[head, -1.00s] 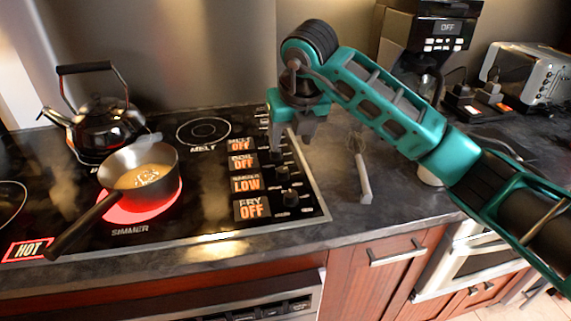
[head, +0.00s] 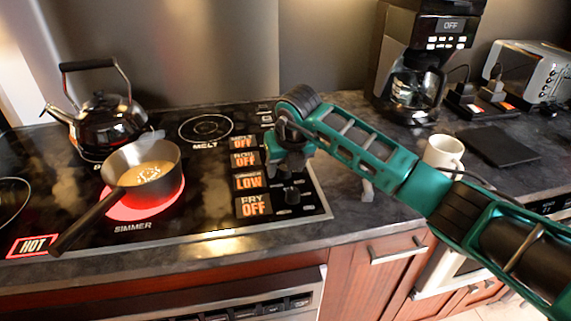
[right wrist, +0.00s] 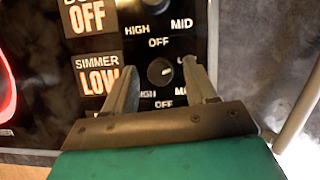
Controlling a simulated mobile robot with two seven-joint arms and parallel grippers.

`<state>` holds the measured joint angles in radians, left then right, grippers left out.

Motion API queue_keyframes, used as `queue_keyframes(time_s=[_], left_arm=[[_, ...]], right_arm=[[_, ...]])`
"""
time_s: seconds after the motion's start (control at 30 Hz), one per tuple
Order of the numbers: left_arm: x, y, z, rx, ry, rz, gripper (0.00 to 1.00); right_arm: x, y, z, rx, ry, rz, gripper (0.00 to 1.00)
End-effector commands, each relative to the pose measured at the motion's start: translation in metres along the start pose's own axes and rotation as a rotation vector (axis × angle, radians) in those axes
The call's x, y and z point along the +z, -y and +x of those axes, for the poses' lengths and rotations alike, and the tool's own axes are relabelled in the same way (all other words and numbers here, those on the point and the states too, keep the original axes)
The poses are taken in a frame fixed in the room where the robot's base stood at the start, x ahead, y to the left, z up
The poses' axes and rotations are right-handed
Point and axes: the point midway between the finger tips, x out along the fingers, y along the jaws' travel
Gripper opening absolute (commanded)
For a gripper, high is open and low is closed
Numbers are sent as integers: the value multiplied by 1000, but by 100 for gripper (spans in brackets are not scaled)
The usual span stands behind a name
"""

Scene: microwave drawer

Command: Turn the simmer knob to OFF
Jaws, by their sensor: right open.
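The simmer knob (right wrist: 160,72) is a black dial with a white pointer mark, beside the simmer display (right wrist: 98,80), which reads LOW. The same display shows in the head view (head: 249,180). My right gripper (right wrist: 160,68) is open, pointing down over the panel, with one finger on each side of the simmer knob in the wrist view. I cannot tell whether the fingers touch it. In the head view the right gripper (head: 284,172) hides the simmer knob. My left gripper is not in view.
A saucepan (head: 143,172) sits on the glowing simmer burner (head: 150,208), its handle towards the front left. A kettle (head: 105,125) stands behind it. The fry knob (head: 291,195) is close in front of my gripper. A white mug (head: 443,152) and coffee maker (head: 420,60) stand right.

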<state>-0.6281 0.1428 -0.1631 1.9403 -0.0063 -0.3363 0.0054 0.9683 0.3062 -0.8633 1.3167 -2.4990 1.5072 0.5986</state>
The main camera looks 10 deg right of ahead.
Motion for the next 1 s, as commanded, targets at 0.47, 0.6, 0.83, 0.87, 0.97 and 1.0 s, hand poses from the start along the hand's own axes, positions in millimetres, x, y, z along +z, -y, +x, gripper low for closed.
queue_keyframes(time_s=[0.47, 0.6, 0.83, 0.87, 0.97, 1.0], left_arm=[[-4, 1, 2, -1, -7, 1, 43], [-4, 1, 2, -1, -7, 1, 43], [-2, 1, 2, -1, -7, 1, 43], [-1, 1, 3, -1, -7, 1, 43], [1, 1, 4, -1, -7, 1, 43], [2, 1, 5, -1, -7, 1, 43]], right_arm=[[0, 0, 0, 0, 0, 0, 13], [0, 0, -1, 0, 0, 0, 0], [0, 1, 0, 6, 1, -18, 0], [0, 1, 0, 8, 2, -24, 0], [0, 2, 0, 22, 1, -58, 0], [0, 2, 0, 30, 2, -76, 0]])
